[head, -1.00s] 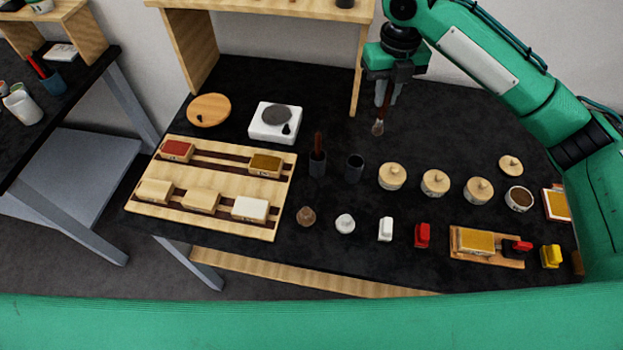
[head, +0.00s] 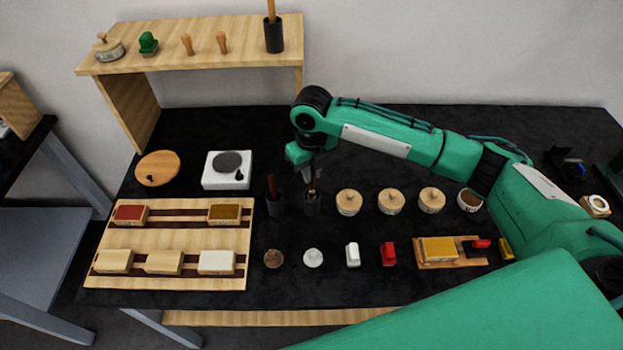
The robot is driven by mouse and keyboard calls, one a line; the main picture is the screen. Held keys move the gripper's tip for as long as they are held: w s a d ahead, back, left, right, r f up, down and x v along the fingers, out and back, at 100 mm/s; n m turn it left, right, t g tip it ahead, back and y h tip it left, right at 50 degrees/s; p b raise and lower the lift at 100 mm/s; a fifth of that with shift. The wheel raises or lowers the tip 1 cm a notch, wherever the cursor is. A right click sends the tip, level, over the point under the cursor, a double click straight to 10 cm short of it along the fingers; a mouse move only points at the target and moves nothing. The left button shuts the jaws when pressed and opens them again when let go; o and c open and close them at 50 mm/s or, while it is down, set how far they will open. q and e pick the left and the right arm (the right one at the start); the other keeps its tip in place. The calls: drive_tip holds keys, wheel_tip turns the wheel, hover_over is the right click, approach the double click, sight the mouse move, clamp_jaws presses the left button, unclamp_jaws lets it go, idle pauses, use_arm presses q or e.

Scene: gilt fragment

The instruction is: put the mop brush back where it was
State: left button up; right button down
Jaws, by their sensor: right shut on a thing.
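My right gripper (head: 311,172) is shut on the mop brush (head: 312,187) and holds it upright, head down, over a dark cup (head: 312,207). The brush's lower end meets the cup's mouth; I cannot tell how far inside it is. The gripper covers the brush's upper part. A second dark cup (head: 275,208) just to the left holds a brush with a dark red handle (head: 272,185). My left gripper is not in view.
Several lidded round pots (head: 348,202) stand right of the cups. A wooden rack (head: 160,240) with coloured blocks lies left. A white scale-like device (head: 227,171) stands behind it. A wooden shelf (head: 190,42) rises at the back left. Small stamps and knobs line the front.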

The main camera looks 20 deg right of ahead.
sight(312, 193)
wheel_tip(312, 193, down, 4)
drive_tip(key=shift+r+p, duration=0.1)
drive_tip(key=shift+p, duration=0.5)
drive_tip(key=shift+f, duration=0.4)
drive_tip(key=shift+f, duration=0.15)
drive_tip(key=c, duration=1.4)
unclamp_jaws()
